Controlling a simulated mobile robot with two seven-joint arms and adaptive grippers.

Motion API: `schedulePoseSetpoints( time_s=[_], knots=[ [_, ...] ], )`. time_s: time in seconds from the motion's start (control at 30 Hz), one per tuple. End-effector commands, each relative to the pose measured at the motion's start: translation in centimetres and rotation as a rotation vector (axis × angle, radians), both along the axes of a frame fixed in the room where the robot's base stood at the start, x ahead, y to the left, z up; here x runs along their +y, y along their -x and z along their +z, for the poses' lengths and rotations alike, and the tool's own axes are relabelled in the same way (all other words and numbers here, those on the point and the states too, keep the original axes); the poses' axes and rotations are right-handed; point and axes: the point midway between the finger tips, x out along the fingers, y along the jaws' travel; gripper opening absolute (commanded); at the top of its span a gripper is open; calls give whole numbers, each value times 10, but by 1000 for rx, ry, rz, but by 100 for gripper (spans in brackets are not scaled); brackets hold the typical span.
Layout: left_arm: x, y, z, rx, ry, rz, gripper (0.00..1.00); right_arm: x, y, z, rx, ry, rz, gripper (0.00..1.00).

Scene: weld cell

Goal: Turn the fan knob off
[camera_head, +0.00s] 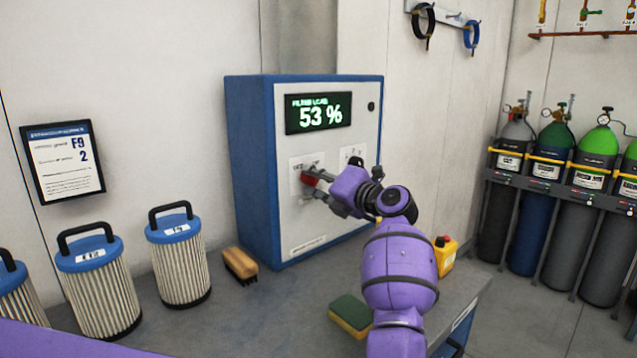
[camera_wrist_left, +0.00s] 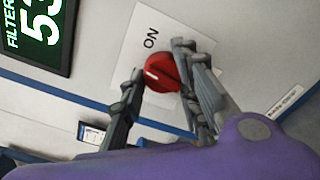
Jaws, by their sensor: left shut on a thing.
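The red fan knob (camera_wrist_left: 160,73) is on the front of the blue and white filter cabinet (camera_head: 255,170). It also shows in the head view (camera_head: 310,179), partly covered by my gripper. In the left wrist view the word ON is readable on the white plate (camera_wrist_left: 150,32) beside it, and the knob has a pale mark on its face. My left gripper (camera_head: 328,188) is shut on the knob, with one finger on either side of it in the wrist view (camera_wrist_left: 165,85). My right gripper is not in view.
The cabinet's display (camera_head: 318,112) reads 53 %. Filter cartridges (camera_head: 178,262), a brush (camera_head: 240,266), a sponge (camera_head: 351,315) and a yellow box with a red button (camera_head: 445,255) stand on the bench. Gas cylinders (camera_head: 545,200) are at the right.

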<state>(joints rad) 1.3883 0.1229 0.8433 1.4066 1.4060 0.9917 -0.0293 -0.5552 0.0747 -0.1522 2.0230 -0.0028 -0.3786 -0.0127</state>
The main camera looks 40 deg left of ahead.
Motion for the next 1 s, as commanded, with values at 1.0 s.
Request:
schedulePoseSetpoints(
  time_s=[1.0],
  knots=[
    [2, 6, 1, -852, 58, 5, 4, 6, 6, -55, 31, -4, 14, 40]
  ],
)
